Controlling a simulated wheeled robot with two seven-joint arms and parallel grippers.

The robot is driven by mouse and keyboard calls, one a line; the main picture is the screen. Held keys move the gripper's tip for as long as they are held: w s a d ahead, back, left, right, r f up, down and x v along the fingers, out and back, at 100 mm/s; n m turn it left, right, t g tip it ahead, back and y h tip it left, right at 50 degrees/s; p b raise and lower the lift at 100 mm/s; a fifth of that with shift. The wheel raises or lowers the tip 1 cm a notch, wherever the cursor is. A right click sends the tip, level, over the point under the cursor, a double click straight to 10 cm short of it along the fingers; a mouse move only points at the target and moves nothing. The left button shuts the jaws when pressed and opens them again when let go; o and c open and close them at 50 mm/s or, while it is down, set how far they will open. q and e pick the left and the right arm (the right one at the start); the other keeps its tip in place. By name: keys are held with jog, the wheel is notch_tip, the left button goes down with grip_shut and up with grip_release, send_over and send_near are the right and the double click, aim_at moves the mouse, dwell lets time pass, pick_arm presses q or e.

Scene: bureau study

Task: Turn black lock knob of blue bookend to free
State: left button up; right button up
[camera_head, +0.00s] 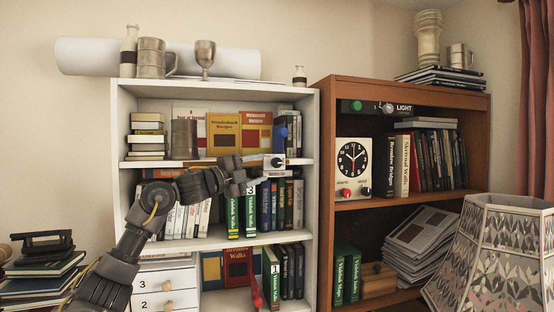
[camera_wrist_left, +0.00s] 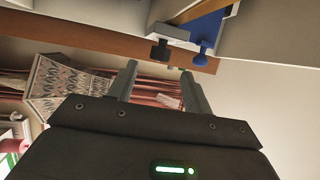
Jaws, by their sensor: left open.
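The blue bookend (camera_head: 281,134) stands at the right end of the upper shelf of the white bookcase. A white block with a black knob (camera_head: 278,162) sits at the shelf edge just below it. In the left wrist view the blue bookend (camera_wrist_left: 208,27) is at the top, with a blue knob (camera_wrist_left: 203,51) and the black knob (camera_wrist_left: 160,49) side by side. My left gripper (camera_head: 254,174) is just left of the black knob. In the wrist view its two fingers (camera_wrist_left: 158,78) are open, apart from the knob, with nothing between them. My right gripper is not in view.
Books fill the shelf below (camera_head: 265,205) my gripper. A tankard (camera_head: 184,139) and upright books (camera_head: 224,135) stand left on the upper shelf. A brown bookcase (camera_head: 410,197) with a clock (camera_head: 353,160) adjoins on the right. A patterned lampshade (camera_head: 500,255) is front right.

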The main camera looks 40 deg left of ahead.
aim_at(272, 164)
pick_arm(q)
jog(key=p+x, duration=0.3)
jog(key=x, duration=0.4)
jog(key=shift+w+d+r+p, duration=0.1)
jog(key=shift+r+p, duration=0.1)
jog(key=shift+p, duration=0.2)
jog(key=shift+w+f, duration=0.1)
jog(key=shift+w, duration=0.2)
